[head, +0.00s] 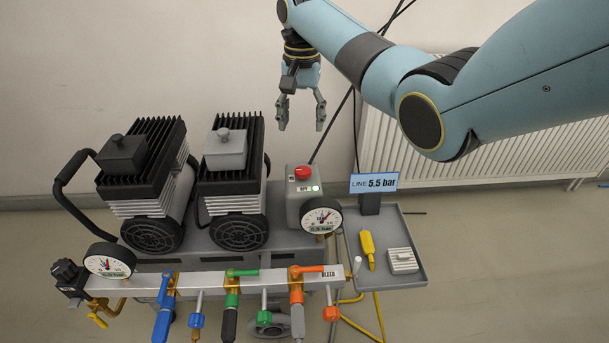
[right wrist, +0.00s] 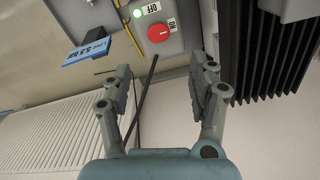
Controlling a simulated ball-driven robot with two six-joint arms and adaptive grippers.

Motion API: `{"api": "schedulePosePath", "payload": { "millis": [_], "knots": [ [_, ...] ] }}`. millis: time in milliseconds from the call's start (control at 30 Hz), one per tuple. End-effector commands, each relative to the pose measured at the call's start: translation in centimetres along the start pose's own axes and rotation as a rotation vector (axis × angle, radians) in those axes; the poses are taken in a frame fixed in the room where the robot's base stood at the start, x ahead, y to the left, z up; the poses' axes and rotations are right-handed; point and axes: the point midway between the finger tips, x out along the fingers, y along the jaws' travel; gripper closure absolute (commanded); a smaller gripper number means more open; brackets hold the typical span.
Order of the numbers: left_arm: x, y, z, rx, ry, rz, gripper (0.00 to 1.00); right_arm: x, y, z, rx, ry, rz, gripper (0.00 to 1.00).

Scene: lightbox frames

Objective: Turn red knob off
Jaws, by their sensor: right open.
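The red knob (head: 303,173) sits on top of a small grey control box (head: 296,207), beside a lit green lamp (head: 315,188). In the right wrist view the red knob (right wrist: 158,33) shows with ON and OFF labels and the lit green lamp (right wrist: 138,14); I cannot tell exactly where it points. My right gripper (head: 301,118) hangs fingers down above and behind the knob, open and empty, apart from it. In the right wrist view the open fingers (right wrist: 165,80) have the knob beyond the gap between them. My left gripper is not in view.
Two finned compressors (head: 146,172) (head: 231,165) stand left of the box. A pressure gauge (head: 322,217) and a LINE 5.5 bar sign (head: 374,183) are close by. A manifold (head: 200,284) with coloured valves runs in front. A grey tray (head: 413,277) holds small items at right.

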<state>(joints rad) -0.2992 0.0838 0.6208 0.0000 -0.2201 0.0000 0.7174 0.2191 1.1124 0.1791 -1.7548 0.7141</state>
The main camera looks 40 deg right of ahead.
Motion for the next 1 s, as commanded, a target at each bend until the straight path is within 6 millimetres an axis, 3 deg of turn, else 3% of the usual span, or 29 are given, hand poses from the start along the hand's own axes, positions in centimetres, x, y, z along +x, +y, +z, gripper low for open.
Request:
{"api": "schedulePosePath", "payload": {
  "millis": [100,367,533,700,1000],
  "knots": [
    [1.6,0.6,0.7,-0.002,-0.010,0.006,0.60,2.1,0.1,0.1,0.000,-0.007,0.007,0.40],
    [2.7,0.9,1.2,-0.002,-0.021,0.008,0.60,4.4,0.2,0.2,0.000,-0.011,0.011,0.40],
    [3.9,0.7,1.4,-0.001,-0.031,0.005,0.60,7.9,0.3,0.3,0.000,-0.012,0.012,0.40],
    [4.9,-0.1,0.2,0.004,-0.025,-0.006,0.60,11.2,0.3,0.4,0.000,-0.012,0.012,0.40],
    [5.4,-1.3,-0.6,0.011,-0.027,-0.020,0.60,13.5,0.3,0.3,0.000,-0.009,0.009,0.40]
  ]
}}
